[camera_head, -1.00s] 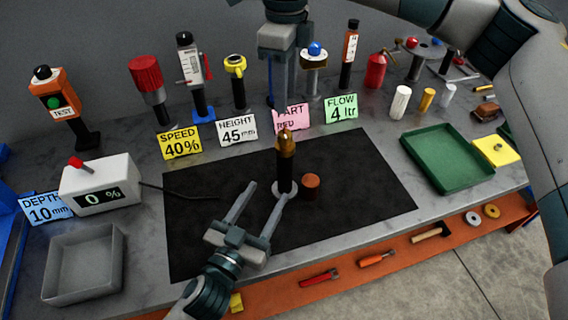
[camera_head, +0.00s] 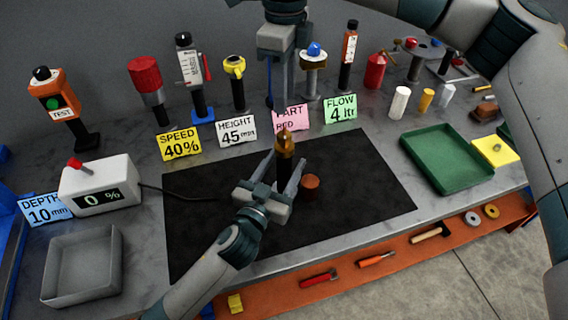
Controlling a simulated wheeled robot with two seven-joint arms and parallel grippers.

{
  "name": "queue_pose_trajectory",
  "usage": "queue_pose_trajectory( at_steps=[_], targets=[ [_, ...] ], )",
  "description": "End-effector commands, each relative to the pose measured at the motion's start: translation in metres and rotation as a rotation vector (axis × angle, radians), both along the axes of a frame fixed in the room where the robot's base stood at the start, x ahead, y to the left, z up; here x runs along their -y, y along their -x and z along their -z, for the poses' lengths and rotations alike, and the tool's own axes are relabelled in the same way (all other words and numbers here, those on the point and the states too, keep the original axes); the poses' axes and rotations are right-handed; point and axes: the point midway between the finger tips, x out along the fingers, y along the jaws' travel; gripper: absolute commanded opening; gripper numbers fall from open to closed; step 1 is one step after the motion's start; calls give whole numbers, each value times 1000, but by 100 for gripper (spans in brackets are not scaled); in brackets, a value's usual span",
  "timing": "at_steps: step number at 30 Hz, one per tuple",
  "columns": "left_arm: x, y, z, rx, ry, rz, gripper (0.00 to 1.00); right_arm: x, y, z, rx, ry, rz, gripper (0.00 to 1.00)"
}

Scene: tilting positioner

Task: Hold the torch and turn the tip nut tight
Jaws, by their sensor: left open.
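The torch (camera_head: 283,172) stands upright on the black mat (camera_head: 360,190), with a dark body. The brass tip nut (camera_head: 285,144) is at its top. My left gripper (camera_head: 284,167) is open, one finger on each side of the torch body, below the brass part. I cannot tell whether the fingers touch it. The torch's foot is hidden behind the gripper. My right gripper (camera_head: 279,85) hangs at the top behind the mat, fingers down, away from the torch; its opening is unclear.
A brown cylinder (camera_head: 309,186) stands close right of the torch. Upright tools and sign cards line the back of the mat. A control box (camera_head: 98,184) and grey tray (camera_head: 83,264) are at left, a green tray (camera_head: 447,158) at right. The mat is otherwise clear.

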Motion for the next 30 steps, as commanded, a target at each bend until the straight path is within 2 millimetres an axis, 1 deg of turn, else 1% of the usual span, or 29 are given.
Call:
queue_pose_trajectory(
  at_steps=[6,7,8,9,11,12,13,14,15,17,23,30],
  targets=[
    [0,0,0,0,0,0,53,0,0,0,0,0,0,31],
    [0,0,0,0,0,0,50,0,0,0,0,0,0,31],
    [0,0,0,0,0,0,43,0,0,0,0,0,0,31],
    [0,0,0,0,0,0,34,0,0,0,0,0,0,31],
    [0,0,0,0,0,0,19,0,0,0,0,0,0,31],
    [0,0,0,0,0,0,10,0,0,0,0,0,0,31],
    [0,0,0,0,0,0,3,0,0,0,0,0,0,31],
    [0,0,0,0,0,1,0,0,0,0,0,0,0,31],
    [0,0,0,0,0,1,0,0,0,0,0,0,0,31],
    [0,0,0,0,0,1,0,0,0,0,-1,0,0,44],
    [0,0,0,0,0,1,0,-1,-1,3,-32,-17,-22,44],
    [0,0,0,0,0,1,0,-2,-5,13,-172,-117,-137,44]
  ],
)
